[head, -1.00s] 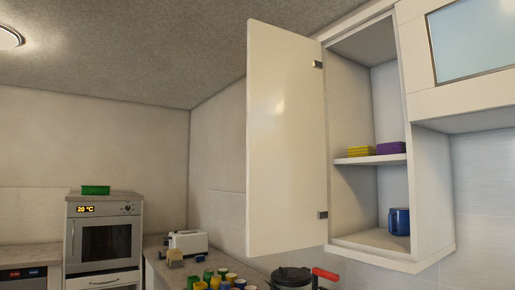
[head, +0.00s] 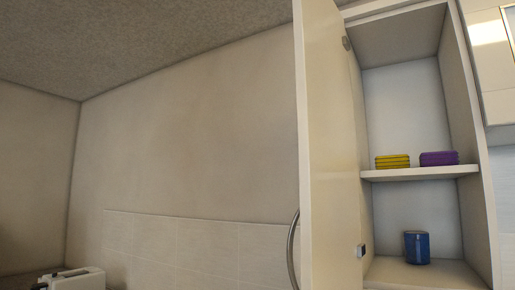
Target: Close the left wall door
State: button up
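The left wall door (head: 334,150) is a cream panel standing wide open at the left side of the wall cabinet (head: 481,150). I see it at a steep angle, with its edge towards me. A curved metal handle (head: 292,252) shows on the door's outer side, low at its free edge. Hinges join the door to the cabinet at its left side. My gripper is not in view.
Inside the cabinet, a shelf (head: 420,173) bears a yellow stack (head: 392,161) and a purple stack (head: 439,158). A blue mug (head: 417,247) stands below. A white toaster (head: 72,279) is at the lower left. The wall left of the door is bare.

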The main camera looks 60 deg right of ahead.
aim_at(333, 250)
jog(key=i, duration=0.4)
jog(key=z, duration=3)
jog(key=k, duration=1.3)
jog(key=u, duration=0.9)
jog(key=i, duration=1.15)
jog(key=u, duration=0.7)
